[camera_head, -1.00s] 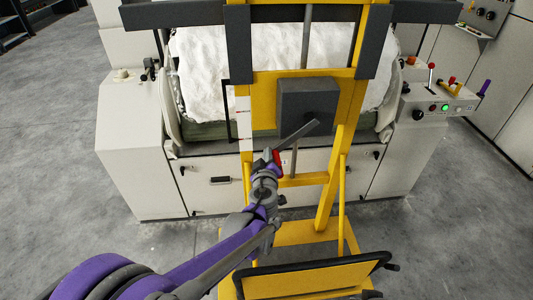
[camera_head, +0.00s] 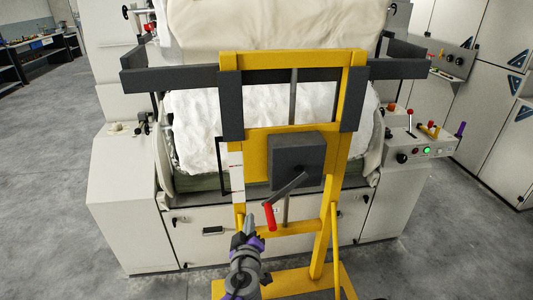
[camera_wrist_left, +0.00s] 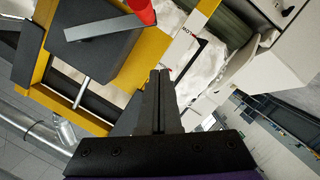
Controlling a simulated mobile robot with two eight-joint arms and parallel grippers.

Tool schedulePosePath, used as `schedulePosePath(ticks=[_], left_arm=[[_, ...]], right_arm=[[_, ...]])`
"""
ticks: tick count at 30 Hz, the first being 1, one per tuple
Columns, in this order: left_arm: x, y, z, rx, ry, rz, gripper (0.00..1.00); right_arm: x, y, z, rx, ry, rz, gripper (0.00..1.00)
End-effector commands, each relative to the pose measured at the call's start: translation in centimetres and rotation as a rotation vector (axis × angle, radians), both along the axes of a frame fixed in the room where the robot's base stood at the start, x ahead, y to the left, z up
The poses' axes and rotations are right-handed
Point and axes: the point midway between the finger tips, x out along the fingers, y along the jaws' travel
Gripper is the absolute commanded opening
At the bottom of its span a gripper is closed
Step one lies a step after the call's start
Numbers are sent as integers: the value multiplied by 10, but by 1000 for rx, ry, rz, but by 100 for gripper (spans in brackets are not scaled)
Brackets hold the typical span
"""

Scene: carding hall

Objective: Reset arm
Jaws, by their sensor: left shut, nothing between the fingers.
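My left gripper (camera_head: 249,226) is shut and empty in the head view, in front of the lower part of a yellow lifting frame. It also shows in the left wrist view (camera_wrist_left: 160,76), with its two dark fingers together. A crank with a red handle (camera_head: 270,217) hangs from the dark grey box (camera_head: 297,161) on the frame. The handle is just right of the gripper tips in the head view, and I see a gap between them. In the wrist view the red handle (camera_wrist_left: 141,10) is at the top. My right gripper is not in view.
The yellow frame (camera_head: 348,110) stands close in front of a pale machine (camera_head: 130,190) holding white fibre (camera_head: 197,120). A control panel (camera_head: 420,150) with levers is at the right. Grey floor (camera_head: 50,170) is open at the left.

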Motion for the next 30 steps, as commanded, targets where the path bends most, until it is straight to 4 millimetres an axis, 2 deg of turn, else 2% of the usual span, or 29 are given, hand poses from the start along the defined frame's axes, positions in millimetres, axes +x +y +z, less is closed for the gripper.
schedulePosePath(ticks=[4, 8, 12, 16, 20, 24, 27, 30], left_arm=[[-8, 16, 0, 40, 33, 29, 0], [-34, 55, -4, 143, 143, 93, 0], [-82, 98, -21, 281, 349, 120, 0], [-134, 119, -44, 385, 560, 57, 0], [-188, 122, -67, 460, 742, -91, 0], [-234, 110, -86, 506, 856, -289, 0], [-255, 100, -93, 524, 886, -405, 0], [-266, 93, -97, 534, 895, -474, 0]], right_arm=[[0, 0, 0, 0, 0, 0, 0], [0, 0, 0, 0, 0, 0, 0], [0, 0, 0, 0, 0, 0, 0], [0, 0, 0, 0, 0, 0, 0], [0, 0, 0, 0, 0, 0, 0], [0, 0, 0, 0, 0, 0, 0], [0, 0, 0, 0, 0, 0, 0], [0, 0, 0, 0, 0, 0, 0]])
